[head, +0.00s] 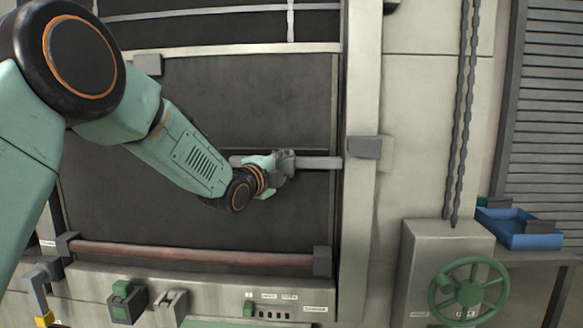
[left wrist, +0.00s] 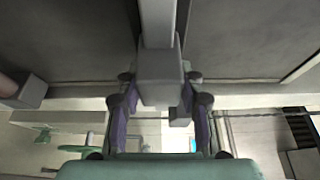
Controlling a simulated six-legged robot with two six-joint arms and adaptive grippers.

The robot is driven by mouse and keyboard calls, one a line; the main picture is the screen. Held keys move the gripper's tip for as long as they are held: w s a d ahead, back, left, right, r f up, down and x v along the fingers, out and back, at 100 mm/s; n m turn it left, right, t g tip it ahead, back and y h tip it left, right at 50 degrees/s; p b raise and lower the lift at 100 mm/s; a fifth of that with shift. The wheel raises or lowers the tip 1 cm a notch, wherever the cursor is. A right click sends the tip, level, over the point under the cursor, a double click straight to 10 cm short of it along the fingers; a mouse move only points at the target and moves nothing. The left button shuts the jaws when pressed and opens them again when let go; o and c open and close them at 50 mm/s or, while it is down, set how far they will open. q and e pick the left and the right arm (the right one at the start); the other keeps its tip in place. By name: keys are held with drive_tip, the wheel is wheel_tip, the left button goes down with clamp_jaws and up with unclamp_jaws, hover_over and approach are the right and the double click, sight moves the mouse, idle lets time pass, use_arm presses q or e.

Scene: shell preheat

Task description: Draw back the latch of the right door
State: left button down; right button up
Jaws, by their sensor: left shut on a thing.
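The door (head: 180,110) is a large dark panel in a pale frame in the head view. Its latch is a horizontal grey bar (head: 318,163) across the right part of the panel, with its right end near the door's edge. My left gripper (head: 283,162) is shut on the latch's grip. In the left wrist view the grip is a grey block (left wrist: 158,80) between the two fingers, with the bar (left wrist: 157,22) running on beyond it. A grey keeper block (head: 364,147) sits on the frame to the right, apart from the bar's end. My right gripper is not in view.
A reddish rail (head: 190,254) runs across below the panel. A control strip with switches (head: 172,304) is under it. At the right are hanging chains (head: 462,110), a green handwheel (head: 468,290) and a blue tray (head: 530,240) on a table.

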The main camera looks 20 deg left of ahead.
use_arm(q)
drive_tip(key=shift+a, duration=0.15)
drive_tip(key=c, duration=1.2)
unclamp_jaws()
drive_tip(key=o, duration=0.4)
drive_tip(key=shift+s+a, duration=0.15)
drive_tip(key=shift+a, duration=0.2)
drive_tip(key=shift+c, duration=0.2)
drive_tip(key=shift+d, duration=0.35)
drive_tip(key=s+a, duration=0.1)
drive_tip(key=s, duration=1.1)
drive_tip(key=shift+a, duration=0.35)
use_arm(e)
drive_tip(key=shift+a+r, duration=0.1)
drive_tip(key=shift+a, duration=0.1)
use_arm(q)
drive_tip(key=shift+w+d, duration=0.15)
